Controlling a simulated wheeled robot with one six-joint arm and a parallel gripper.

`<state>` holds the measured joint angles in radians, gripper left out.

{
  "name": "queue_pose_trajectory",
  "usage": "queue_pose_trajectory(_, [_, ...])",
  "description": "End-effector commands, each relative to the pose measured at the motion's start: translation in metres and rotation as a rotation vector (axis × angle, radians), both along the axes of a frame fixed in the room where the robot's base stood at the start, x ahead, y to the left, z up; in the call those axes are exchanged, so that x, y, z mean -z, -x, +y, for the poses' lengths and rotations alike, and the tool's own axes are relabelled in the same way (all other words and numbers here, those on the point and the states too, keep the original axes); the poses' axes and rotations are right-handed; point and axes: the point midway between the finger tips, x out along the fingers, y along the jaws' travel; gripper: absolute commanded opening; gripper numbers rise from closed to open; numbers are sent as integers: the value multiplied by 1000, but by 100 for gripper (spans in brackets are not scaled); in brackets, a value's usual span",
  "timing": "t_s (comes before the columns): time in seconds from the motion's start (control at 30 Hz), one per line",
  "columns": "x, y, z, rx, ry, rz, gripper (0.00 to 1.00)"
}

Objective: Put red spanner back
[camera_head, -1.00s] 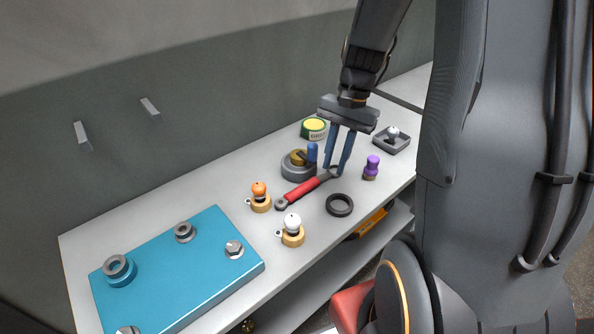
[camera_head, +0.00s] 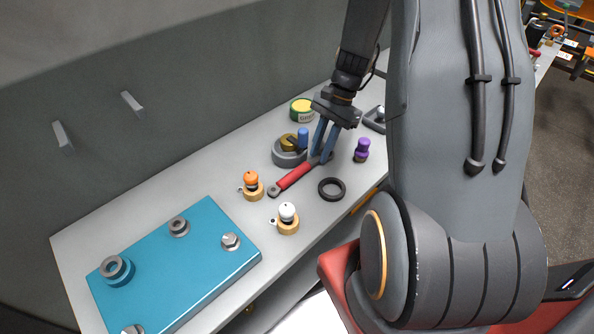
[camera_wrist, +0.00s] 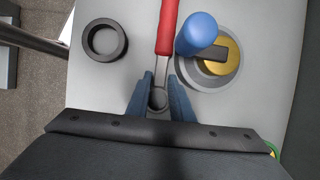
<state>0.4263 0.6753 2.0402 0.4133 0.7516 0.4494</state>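The red spanner (camera_head: 292,177) lies on the grey bench top, with a red handle and dark grey ends. It also shows in the wrist view, with its handle (camera_wrist: 166,30) pointing away from me. My gripper (camera_head: 320,157) is over its far end, fingers pointing down. In the wrist view the two blue fingers (camera_wrist: 160,85) stand apart on either side of the spanner's ring end (camera_wrist: 158,99). No firm grip shows. Two empty grey pegs (camera_head: 63,138) (camera_head: 132,104) stick out of the wall behind the bench.
A round grey holder (camera_head: 288,157) with a blue-handled tool stands close beside my fingers. A dark ring (camera_head: 332,189), purple piece (camera_head: 362,150), orange-topped piece (camera_head: 251,186), white-topped piece (camera_head: 287,219) and green-yellow tin (camera_head: 301,110) stand around. A blue plate (camera_head: 185,272) fills the near left.

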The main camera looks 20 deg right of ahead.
Motion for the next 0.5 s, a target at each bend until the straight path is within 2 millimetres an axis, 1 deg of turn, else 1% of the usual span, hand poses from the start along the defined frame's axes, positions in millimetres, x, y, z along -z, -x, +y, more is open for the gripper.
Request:
queue_pose_trajectory(0.1, [5,1,3,-1,0,1,20])
queue_pose_trajectory(0.3, [5,1,3,-2,0,-1,20])
queue_pose_trajectory(0.37, [5,0,3,-2,0,-1,10])
queue_pose_trajectory(0.4, [5,0,3,-2,0,-1,3])
queue_pose_trajectory(0.43, [5,0,3,-2,0,-1,0])
queue_pose_trajectory(0.5, [5,0,3,-2,0,-1,0])
